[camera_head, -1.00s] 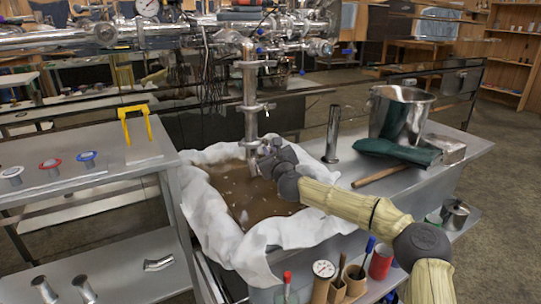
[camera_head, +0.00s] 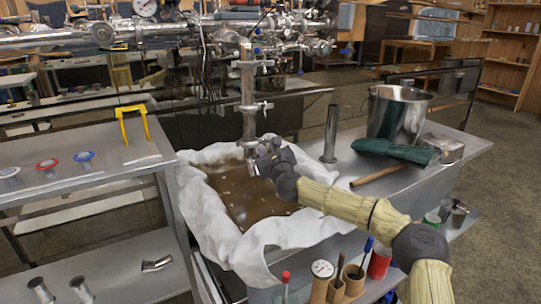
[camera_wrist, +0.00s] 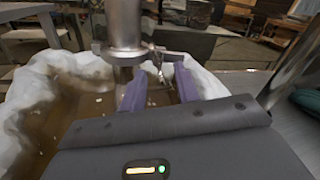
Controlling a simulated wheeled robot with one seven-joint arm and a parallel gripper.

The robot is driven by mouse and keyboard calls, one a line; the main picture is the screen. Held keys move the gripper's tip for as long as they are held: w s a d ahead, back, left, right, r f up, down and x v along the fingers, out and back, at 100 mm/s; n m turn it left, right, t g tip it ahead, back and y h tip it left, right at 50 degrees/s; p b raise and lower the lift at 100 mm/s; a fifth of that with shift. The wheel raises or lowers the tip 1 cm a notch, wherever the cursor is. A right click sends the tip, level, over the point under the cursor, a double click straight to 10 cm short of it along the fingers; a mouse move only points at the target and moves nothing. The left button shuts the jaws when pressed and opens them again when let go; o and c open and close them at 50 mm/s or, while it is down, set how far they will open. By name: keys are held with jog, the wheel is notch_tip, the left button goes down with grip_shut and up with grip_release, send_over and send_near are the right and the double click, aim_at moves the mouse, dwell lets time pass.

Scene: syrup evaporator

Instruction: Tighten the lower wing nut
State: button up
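A vertical steel pipe (camera_head: 248,90) hangs over the cloth-lined basin and carries clamps with wing nuts on its right side. The upper wing nut (camera_head: 267,63) and a lower one (camera_head: 267,105) show in the head view. My gripper (camera_head: 257,158) is beside the pipe's bottom end, below that lower wing nut. In the wrist view my gripper (camera_wrist: 160,86) has its two purple fingers apart, with a gap between them. A clamp (camera_wrist: 125,53) on the pipe is just beyond them, with a small metal wing nut (camera_wrist: 159,62) ahead of the gap. I cannot tell whether the fingers touch it.
The basin (camera_head: 205,205) holds brown liquid under the pipe. A yellow-handled item (camera_head: 134,125) is on the left cart.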

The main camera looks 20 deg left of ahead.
jog(key=shift+s, duration=0.1)
jog(key=p+v, duration=0.2)
jog(key=v, duration=1.5)
jog(key=shift+s+r+p, duration=0.1)
jog(key=shift+p, duration=0.25)
